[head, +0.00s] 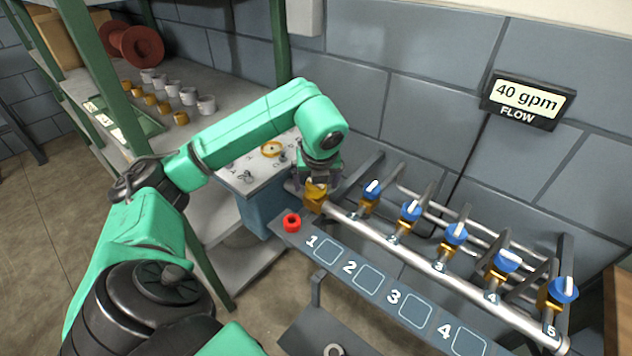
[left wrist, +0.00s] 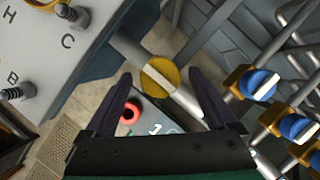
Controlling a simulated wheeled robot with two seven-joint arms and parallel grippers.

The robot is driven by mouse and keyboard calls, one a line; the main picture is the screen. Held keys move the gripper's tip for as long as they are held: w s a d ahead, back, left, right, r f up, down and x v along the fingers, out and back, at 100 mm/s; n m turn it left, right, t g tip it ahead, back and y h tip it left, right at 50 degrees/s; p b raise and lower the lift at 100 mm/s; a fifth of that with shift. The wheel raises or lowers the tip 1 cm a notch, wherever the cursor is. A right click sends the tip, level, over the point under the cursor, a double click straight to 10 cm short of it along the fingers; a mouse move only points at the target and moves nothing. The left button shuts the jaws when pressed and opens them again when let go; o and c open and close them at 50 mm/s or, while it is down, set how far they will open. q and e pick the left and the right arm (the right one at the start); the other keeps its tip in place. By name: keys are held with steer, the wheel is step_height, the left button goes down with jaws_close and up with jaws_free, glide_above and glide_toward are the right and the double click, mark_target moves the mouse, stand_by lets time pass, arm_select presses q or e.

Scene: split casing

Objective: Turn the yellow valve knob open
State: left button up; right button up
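The yellow valve knob (head: 316,188) sits at the left end of the long grey pipe, on a brass valve body. In the left wrist view the yellow knob (left wrist: 160,77) is a round disc with a pale bar running from upper left to lower right, roughly along the pipe. My left gripper (head: 317,181) is over the knob, pointing down. Its fingers (left wrist: 162,80) are spread, and the knob appears between the tips; I cannot tell whether they touch it. My right gripper is not in view.
Several blue-knobbed valves (head: 455,234) stand along the pipe to the right. A grey panel with switches (head: 247,172) is at left. The wall sign (head: 527,99) reads 40 gpm FLOW.

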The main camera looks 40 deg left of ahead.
arm_select(q)
steer(key=shift+s+d+r, duration=0.1)
steer(key=shift+r, duration=0.3)
steer(key=p+v, duration=0.5)
steer(key=v, duration=0.8)
steer(key=shift+r, duration=0.4)
steer(key=shift+f, duration=0.1)
steer(key=shift+s, duration=0.1)
